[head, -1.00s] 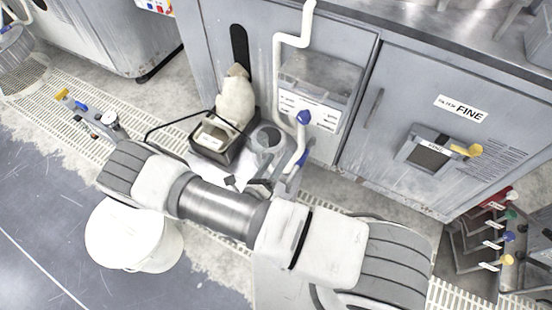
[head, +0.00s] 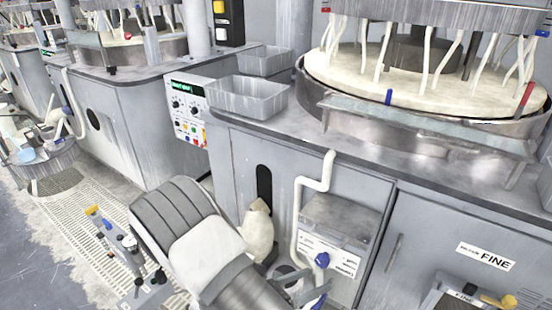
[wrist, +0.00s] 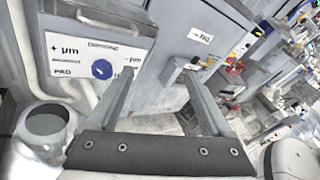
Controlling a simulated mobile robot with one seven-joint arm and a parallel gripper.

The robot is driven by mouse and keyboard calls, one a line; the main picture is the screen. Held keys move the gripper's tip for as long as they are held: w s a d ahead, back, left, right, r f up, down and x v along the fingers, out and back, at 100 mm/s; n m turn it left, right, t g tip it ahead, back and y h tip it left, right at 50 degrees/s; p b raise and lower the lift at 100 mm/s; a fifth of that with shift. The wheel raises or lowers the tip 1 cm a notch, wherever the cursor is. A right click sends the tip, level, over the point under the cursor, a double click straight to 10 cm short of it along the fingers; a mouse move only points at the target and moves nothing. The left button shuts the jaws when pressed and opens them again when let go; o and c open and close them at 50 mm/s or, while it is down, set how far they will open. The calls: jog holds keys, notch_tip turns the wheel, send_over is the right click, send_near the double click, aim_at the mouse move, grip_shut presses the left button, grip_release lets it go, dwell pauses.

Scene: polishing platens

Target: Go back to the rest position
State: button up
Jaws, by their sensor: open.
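My gripper (wrist: 160,76) is open in the wrist view, with its two grey fingers apart and nothing between them. In the head view it is low at the bottom edge (head: 305,291), mostly hidden behind my arm, in front of the grey cabinet. A labelled box (wrist: 95,55) with a blue knob (wrist: 102,69) is to the left of and beyond the fingers. The box also shows in the head view (head: 338,222).
A cream sack (head: 257,232) stands by the cabinet (head: 225,165), beside my arm. A grey cup (wrist: 45,125) is left of my gripper. Above are grey trays (head: 247,98) and a round platen (head: 400,85) with hanging white hoses. Floor grating (head: 90,255) lies at left.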

jog(key=s+d+r+m+y+p, duration=0.2)
jog(key=s+r+m+y, duration=0.2)
jog(key=r+m, duration=0.5)
jog(key=s+d+r+m+g+y+p, duration=0.1)
jog(key=s+r+m+y+p, duration=0.2)
jog(key=r+m, duration=0.6)
jog(key=s+d+r+m+g+y+p, duration=0.1)
jog(key=s+r+m+y, duration=0.5)
jog(key=r, duration=1.3)
jog(key=d+m+y+p, duration=0.1)
jog(key=m, duration=0.2)
jog(key=shift+s+d+m+p, duration=0.25)
jog(key=shift+d+m+p, duration=0.05)
jog(key=shift+d+m, duration=0.1)
